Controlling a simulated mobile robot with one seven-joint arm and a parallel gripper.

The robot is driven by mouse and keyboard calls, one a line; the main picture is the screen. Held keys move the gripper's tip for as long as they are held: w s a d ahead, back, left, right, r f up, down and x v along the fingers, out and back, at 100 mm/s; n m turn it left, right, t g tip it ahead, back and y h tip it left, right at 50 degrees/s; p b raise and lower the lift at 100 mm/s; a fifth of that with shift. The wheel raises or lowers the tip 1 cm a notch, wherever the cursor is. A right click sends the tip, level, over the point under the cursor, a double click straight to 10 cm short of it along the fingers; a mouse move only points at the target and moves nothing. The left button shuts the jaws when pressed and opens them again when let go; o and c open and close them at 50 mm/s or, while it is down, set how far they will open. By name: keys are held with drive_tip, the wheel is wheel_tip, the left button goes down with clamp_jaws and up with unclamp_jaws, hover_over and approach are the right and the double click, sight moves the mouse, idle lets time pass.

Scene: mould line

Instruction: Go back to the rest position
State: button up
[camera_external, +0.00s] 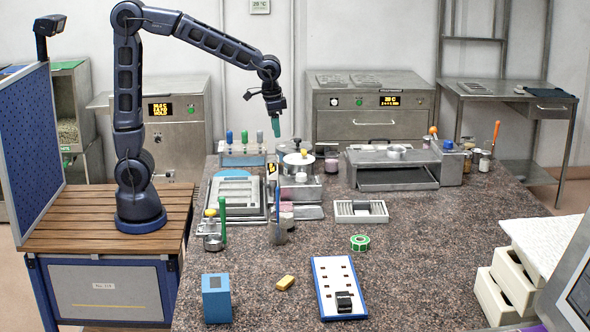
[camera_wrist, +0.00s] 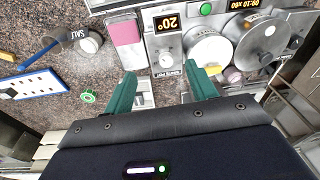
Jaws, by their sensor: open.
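My arm stands on a wooden-topped base at the left of the external view and reaches out over the stone worktop (camera_external: 430,250). My gripper (camera_external: 275,128) hangs in the air, above and behind the metal pot machine (camera_external: 297,185). In the wrist view its two green fingers (camera_wrist: 163,92) are spread apart with nothing held between them. The pot machine with its 20° display (camera_wrist: 168,40) lies beyond the fingers in that view.
A blue-edged white board (camera_external: 338,285), a yellow block (camera_external: 285,283), a blue box (camera_external: 216,298) and a green tape roll (camera_external: 359,243) lie on the front worktop. A slotted metal tray (camera_external: 361,211) sits mid-table. A rack of coloured-handled tools (camera_external: 243,158) stands near the gripper.

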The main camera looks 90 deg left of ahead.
drive_tip(key=s+d+r+t, duration=0.1)
drive_tip(key=s, duration=1.2)
drive_tip(key=s+r+m+t, duration=0.1)
drive_tip(key=s+r+t, duration=0.1)
drive_tip(key=s, duration=1.1)
drive_tip(key=shift+s+d+r, duration=0.15)
drive_tip(key=shift+s+d, duration=0.15)
drive_tip(key=shift+d, duration=0.1)
idle(0.9)
